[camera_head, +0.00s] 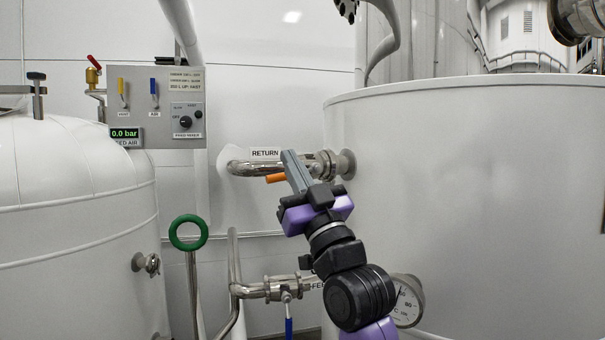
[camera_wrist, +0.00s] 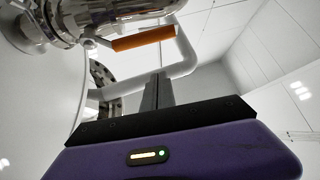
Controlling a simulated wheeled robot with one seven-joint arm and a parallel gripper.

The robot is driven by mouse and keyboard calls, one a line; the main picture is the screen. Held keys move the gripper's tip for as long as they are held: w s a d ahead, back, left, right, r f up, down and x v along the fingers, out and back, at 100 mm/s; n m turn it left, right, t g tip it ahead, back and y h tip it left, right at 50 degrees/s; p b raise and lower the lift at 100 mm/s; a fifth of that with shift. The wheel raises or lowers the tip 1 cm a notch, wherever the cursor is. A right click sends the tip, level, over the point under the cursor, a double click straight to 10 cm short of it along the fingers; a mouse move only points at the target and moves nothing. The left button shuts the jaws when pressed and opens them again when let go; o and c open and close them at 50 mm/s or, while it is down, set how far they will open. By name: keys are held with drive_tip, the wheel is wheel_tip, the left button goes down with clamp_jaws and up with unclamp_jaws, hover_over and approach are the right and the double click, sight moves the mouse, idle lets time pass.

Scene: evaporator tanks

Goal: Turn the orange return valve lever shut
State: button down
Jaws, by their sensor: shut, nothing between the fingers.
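The orange return valve lever (camera_head: 276,178) shows just left of my gripper's fingers in the head view, below the "RETURN" label (camera_head: 265,153). It points left, roughly along the steel return pipe (camera_head: 243,168). My gripper (camera_head: 289,154) is shut and empty, its grey fingers pointing up and hiding part of the valve. In the wrist view the lever (camera_wrist: 143,39) lies above the closed fingertips (camera_wrist: 158,76), with a visible gap between them in the picture. The lever's inner end meets the valve stem (camera_wrist: 92,43) at the left.
A large white tank (camera_head: 460,200) fills the right side, with a dial gauge (camera_head: 407,300) low on it. A lower feed pipe with a blue-handled valve (camera_head: 288,325) and a green ring handle (camera_head: 188,232) stand at lower left. A control panel (camera_head: 157,107) is on the wall.

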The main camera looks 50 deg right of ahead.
drive_tip(key=shift+w+d+f+p, duration=0.2)
drive_tip(key=shift+w+d+f, duration=0.15)
drive_tip(key=shift+w+f, duration=0.3)
drive_tip(key=shift+w+d+f+p, duration=0.15)
drive_tip(key=shift+w+d+f, duration=0.2)
drive_tip(key=shift+w+f, duration=0.3)
drive_tip(key=shift+s+f, duration=0.15)
